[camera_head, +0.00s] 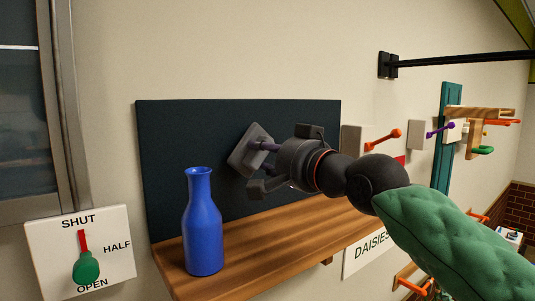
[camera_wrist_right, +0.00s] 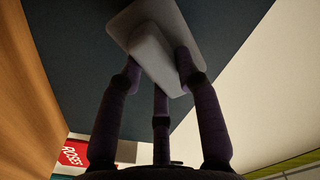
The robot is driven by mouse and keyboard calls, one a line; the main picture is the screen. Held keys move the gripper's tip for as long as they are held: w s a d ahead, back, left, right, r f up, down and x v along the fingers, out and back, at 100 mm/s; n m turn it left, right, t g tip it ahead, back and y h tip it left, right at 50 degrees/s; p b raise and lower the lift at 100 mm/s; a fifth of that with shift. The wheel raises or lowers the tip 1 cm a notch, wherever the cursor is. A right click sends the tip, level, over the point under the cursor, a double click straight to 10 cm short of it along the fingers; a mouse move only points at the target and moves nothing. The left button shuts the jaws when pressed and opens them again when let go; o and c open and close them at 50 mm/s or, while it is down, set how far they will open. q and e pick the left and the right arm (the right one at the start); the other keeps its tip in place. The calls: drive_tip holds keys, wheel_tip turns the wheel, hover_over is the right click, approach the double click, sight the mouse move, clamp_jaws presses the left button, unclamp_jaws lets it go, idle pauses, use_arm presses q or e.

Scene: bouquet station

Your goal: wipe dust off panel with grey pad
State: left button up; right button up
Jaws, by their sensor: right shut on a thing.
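The dark blue-black panel (camera_head: 180,140) stands upright against the wall behind a wooden shelf. The grey pad (camera_head: 246,152) is in front of the panel's middle, tilted in the head view, its flat plate toward the panel. I cannot tell for sure whether it touches. My right gripper (camera_head: 262,158) is shut on the pad. In the right wrist view its purple fingers (camera_wrist_right: 160,72) close around the block on the pad's back (camera_wrist_right: 152,50), with the panel (camera_wrist_right: 75,50) behind. I cannot make out dust on the panel. My left gripper is out of view.
A blue bottle (camera_head: 203,225) stands on the wooden shelf (camera_head: 270,262), left of my right gripper and in front of the panel. A lever plate (camera_head: 50,250) is at the lower left. Pegs and levers line the wall to the right, below a black rail (camera_head: 460,60).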

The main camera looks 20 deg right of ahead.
drive_tip(key=shift+x, duration=1)
idle(0.5)
drive_tip(key=d, duration=0.2)
drive_tip(key=w+d+b, duration=0.1)
drive_tip(key=d, duration=0.1)
drive_tip(key=shift+w, duration=0.15)
drive_tip(key=shift+a, duration=0.1)
drive_tip(key=shift+s+a+r+p, duration=0.1)
drive_tip(key=shift+s+a+p, duration=0.05)
drive_tip(key=shift+a+p, duration=0.35)
drive_tip(key=shift+s+a+p, duration=0.2)
drive_tip(key=shift+a+p, duration=0.1)
drive_tip(key=shift+a, duration=0.25)
drive_tip(key=shift+s+a+p, duration=0.25)
drive_tip(key=shift+a+p, duration=0.25)
drive_tip(key=shift+a, duration=0.35)
drive_tip(key=shift+f, duration=0.2)
